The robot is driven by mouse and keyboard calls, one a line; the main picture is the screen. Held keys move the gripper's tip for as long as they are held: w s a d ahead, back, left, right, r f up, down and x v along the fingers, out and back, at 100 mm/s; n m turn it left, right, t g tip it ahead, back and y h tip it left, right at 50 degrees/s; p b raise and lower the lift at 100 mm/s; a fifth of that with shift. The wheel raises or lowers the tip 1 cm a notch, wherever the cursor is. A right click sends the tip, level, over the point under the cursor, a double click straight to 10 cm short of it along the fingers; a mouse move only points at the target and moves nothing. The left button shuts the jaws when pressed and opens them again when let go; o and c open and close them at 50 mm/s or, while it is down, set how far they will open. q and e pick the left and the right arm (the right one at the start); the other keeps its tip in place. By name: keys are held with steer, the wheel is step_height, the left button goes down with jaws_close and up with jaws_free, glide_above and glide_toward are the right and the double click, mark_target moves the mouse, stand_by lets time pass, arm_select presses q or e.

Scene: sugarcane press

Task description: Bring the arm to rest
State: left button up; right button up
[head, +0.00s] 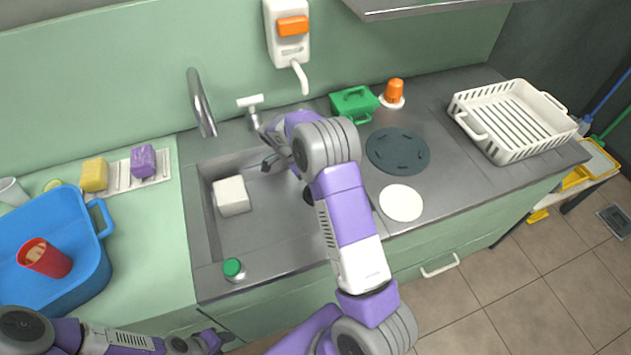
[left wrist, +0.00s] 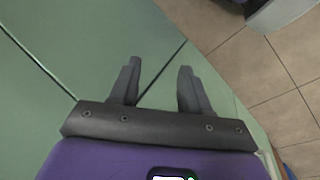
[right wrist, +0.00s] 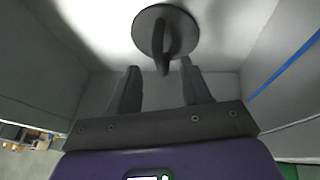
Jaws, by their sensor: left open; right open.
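My left gripper (head: 215,340) is low at the bottom left of the head view, in front of the green counter. In the left wrist view (left wrist: 158,70) its two fingers are apart with nothing between them, facing green cabinet panels. My right arm (head: 345,210) reaches across the sink, and its gripper is largely hidden behind the wrist in the head view. In the right wrist view my right gripper (right wrist: 158,72) is open. A round grey disc with an upright fin (right wrist: 165,38) lies just beyond its fingertips; I cannot tell whether they touch.
The sink (head: 265,245) holds a white block (head: 231,195). A green-capped jar (head: 234,270) stands at its front edge. A blue tub (head: 75,275) with a red cup (head: 45,258) is at left. A tap (head: 201,102) rises behind; a white rack (head: 512,120) stands right.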

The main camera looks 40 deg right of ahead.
steer(key=shift+p+v, duration=0.3)
steer(key=shift+v, duration=1.1)
